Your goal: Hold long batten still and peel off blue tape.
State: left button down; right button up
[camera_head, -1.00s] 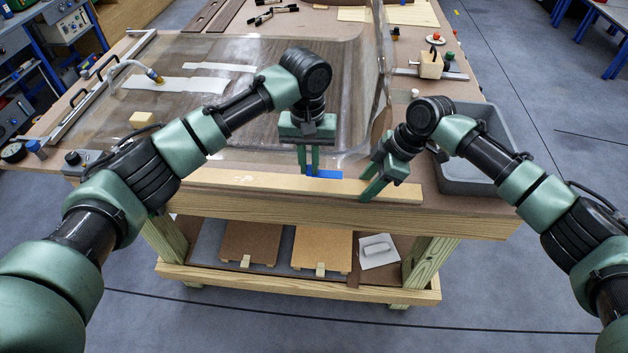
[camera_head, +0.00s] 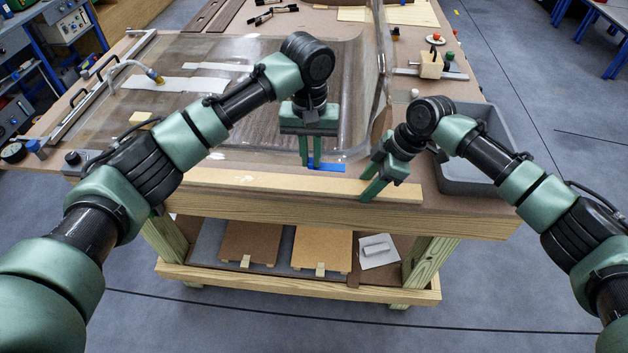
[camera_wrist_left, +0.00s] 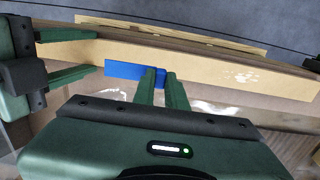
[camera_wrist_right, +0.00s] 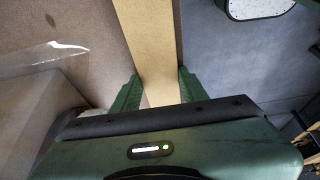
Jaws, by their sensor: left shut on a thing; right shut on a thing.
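The long batten (camera_head: 270,183) is a pale wooden strip lying along the front edge of the bench. My right gripper (camera_head: 370,188) is shut on the batten near its right end; the batten also shows between its fingers in the right wrist view (camera_wrist_right: 155,60). The blue tape (camera_head: 328,167) is a short strip at the batten's far edge, right of centre. My left gripper (camera_head: 311,166) is shut on the tape's left end. In the left wrist view the tape (camera_wrist_left: 122,71) runs from the fingertips toward my right gripper. Whether the tape still touches the batten is unclear.
A clear bag (camera_head: 250,60) covers dark sheets on the bench behind the batten. A grey bin (camera_head: 470,150) stands at the right. A wooden block (camera_head: 430,65) stands at the back right. Boards (camera_head: 250,243) lie on the shelf below.

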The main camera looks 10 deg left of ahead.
jog(key=o, duration=1.5)
jog(key=v, duration=1.2)
